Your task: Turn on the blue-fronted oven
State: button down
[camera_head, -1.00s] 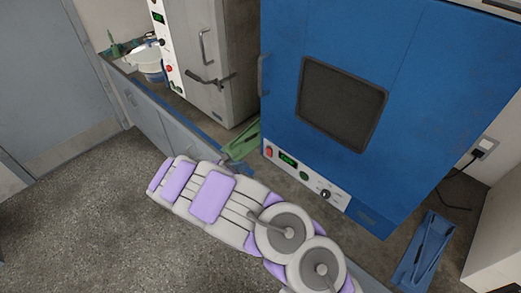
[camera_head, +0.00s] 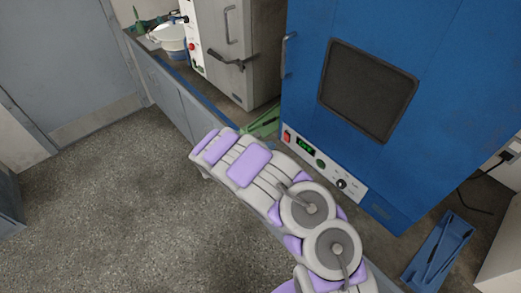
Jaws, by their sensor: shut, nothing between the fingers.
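The blue-fronted oven (camera_head: 305,75) stands on the bench at the right, with its dark window (camera_head: 368,92) and door handle (camera_head: 289,55) in view. Its white control panel (camera_head: 325,165) runs along the bottom. The panel has a red switch (camera_head: 287,136), a green-lit display (camera_head: 304,145), a green button (camera_head: 320,163) and a dark knob (camera_head: 341,184). My arm reaches from the bottom right up to the left, in front of the panel. Its far visible end is left of the red switch in the picture. My gripper's fingers cannot be made out.
A grey oven (camera_head: 259,50) with a handle and its own panel (camera_head: 190,35) stands to the left. A green tray (camera_head: 265,122) lies between the ovens. A blue tray (camera_head: 438,250) lies at the right. A white bowl (camera_head: 168,36) is far left. The floor (camera_head: 110,190) is clear.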

aim_at(285, 135)
jog(key=w+d+b, duration=0.1)
jog(key=w+d, duration=0.2)
jog(key=shift+d, duration=0.2)
jog(key=shift+w+d+r, duration=0.2)
jog(key=shift+w+d, duration=0.1)
jog(key=shift+d, duration=0.3)
jog(key=p, duration=0.1)
jog(key=r+p, duration=0.1)
jog(key=p, duration=0.1)
jog(key=shift+w+d+r+g+y, duration=0.15)
jog(key=shift+w+d+g+y, duration=0.15)
jog(key=shift+g+y, duration=0.1)
jog(key=shift+f+b, duration=0.35)
jog(key=shift+b, duration=0.05)
jog(key=shift+r, duration=0.1)
jog(key=shift+r+p, duration=0.45)
jog(key=shift+r, duration=0.3)
jog(key=shift+s, duration=0.1)
